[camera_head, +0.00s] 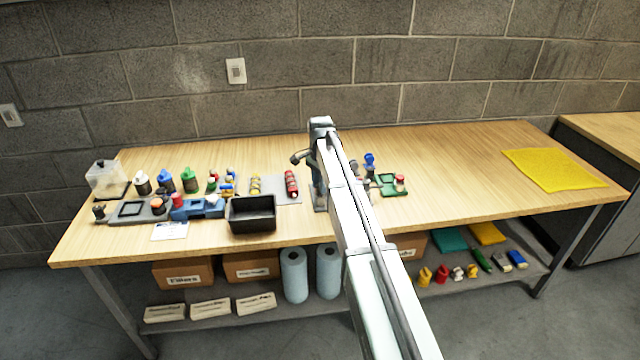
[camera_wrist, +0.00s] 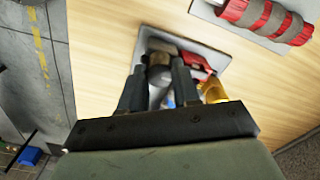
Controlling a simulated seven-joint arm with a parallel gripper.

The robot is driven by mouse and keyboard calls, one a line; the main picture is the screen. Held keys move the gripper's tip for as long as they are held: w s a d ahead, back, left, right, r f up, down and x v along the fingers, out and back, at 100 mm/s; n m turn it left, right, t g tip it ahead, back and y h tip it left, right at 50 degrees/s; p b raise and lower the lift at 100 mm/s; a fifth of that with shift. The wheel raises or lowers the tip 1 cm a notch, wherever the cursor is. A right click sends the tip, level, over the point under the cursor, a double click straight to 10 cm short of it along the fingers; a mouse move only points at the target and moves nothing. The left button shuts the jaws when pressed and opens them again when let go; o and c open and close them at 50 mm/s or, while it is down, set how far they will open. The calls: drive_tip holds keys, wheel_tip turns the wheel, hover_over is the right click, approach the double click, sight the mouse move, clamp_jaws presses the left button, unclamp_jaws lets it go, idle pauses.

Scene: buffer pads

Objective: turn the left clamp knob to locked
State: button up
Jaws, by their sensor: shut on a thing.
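In the wrist view my gripper (camera_wrist: 159,70) has its two dark fingers closed around a grey-brown knob (camera_wrist: 158,78), one finger on each side. The knob sits on a grey plate (camera_wrist: 203,53) with a red part (camera_wrist: 196,66) and a yellow-orange part (camera_wrist: 213,90) beside it. The fingers and palm hide much of this fixture, and I cannot read the knob's angle or any lock mark. In the head view my arm covers the gripper and the knob.
A red banded cylinder (camera_head: 291,183) lies on a grey pad to the left of my arm. A black bin (camera_head: 252,214) stands at the front. A green board (camera_head: 392,189) and a blue-topped part (camera_head: 370,160) stand close on the right. The bench beyond, before the yellow cloth (camera_head: 555,169), is clear.

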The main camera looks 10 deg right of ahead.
drive_tip(key=shift+m, duration=0.3)
idle(0.4)
drive_tip(key=o, duration=1.1)
drive_tip(key=shift+c, duration=0.2)
wheel_tip(320, 180, up, 14)
drive_tip(key=shift+f, duration=0.1)
